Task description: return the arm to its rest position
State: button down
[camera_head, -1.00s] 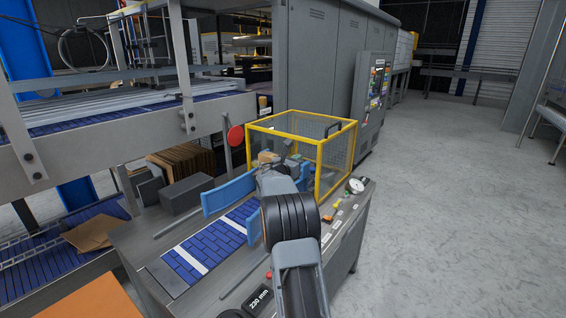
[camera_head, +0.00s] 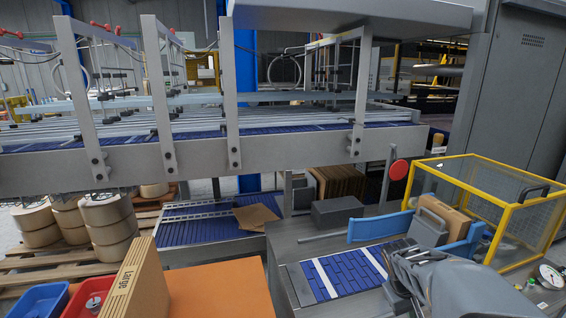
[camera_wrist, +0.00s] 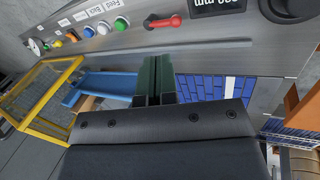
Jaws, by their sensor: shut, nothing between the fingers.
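My gripper (camera_wrist: 156,66) shows in the wrist view as two dark green fingers side by side, shut with nothing held. It hangs over the grey machine table, near the blue belt strip (camera_wrist: 202,86) and the blue guide rail (camera_wrist: 110,84). In the head view my arm is folded in the lower right, above the right end of the blue belt (camera_head: 345,274). The fingertips are hard to make out there. A brown carton (camera_head: 445,221) stands between the blue guide rails, inside or against the yellow-framed guard (camera_head: 465,178); the exact relation is unclear.
The control panel has buttons, a red handle (camera_wrist: 165,22) and a gauge (camera_head: 551,277). A long conveyor (camera_head: 200,155) runs across the back. A carton marked Large (camera_head: 135,285) stands on an orange surface (camera_head: 220,290), beside blue (camera_head: 38,300) and red bins (camera_head: 90,297).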

jog(key=s+a+r+t+y+p, duration=0.1)
jog(key=s+a+r+y, duration=0.1)
jog(key=a, duration=0.5)
jog(key=s+a+r+t+y+p, duration=0.1)
jog(key=s+a+r+t+y, duration=0.1)
jog(key=s+a+r, duration=0.3)
jog(key=shift+s+a+m+p, duration=0.4)
jog(key=shift+s+a, duration=0.5)
jog(key=shift+a, duration=0.45)
